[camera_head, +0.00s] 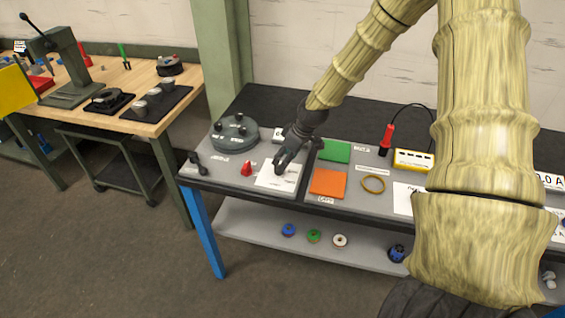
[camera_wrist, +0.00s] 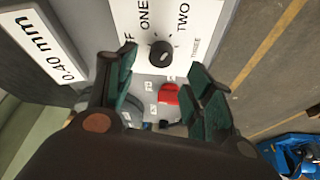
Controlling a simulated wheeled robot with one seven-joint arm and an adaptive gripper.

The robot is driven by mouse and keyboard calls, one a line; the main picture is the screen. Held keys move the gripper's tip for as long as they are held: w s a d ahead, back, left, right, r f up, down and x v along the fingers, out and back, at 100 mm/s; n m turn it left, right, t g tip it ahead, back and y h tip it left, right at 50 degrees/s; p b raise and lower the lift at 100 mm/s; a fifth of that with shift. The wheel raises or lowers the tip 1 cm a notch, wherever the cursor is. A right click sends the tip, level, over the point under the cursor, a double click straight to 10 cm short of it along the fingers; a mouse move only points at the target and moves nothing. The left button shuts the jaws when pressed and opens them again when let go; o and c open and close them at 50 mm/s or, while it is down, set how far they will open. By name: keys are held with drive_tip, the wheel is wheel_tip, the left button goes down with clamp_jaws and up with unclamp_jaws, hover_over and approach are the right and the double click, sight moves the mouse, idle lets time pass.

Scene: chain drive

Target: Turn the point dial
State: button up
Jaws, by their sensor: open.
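The point dial (camera_wrist: 161,53) is a small round black knob on a white plate (camera_wrist: 185,20) printed with ONE, TWO and THREE, plus a partly hidden word at the left. In the wrist view the dial lies just beyond my fingertips, roughly between their lines. My gripper (camera_wrist: 163,73) is open, its two green-padded fingers apart with nothing between them. In the head view my gripper (camera_head: 284,160) is over the white plate (camera_head: 268,181) and hides the dial. I cannot tell whether the fingers touch anything.
A red piece (camera_head: 247,169) stands left of the plate, with a grey round fixture (camera_head: 234,134) behind it. Green (camera_head: 335,151) and orange (camera_head: 328,183) squares lie to the right. A label reading 0.40 mm (camera_wrist: 42,47) is near the left finger.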

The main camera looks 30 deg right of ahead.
drive_tip(key=shift+v, duration=2.9)
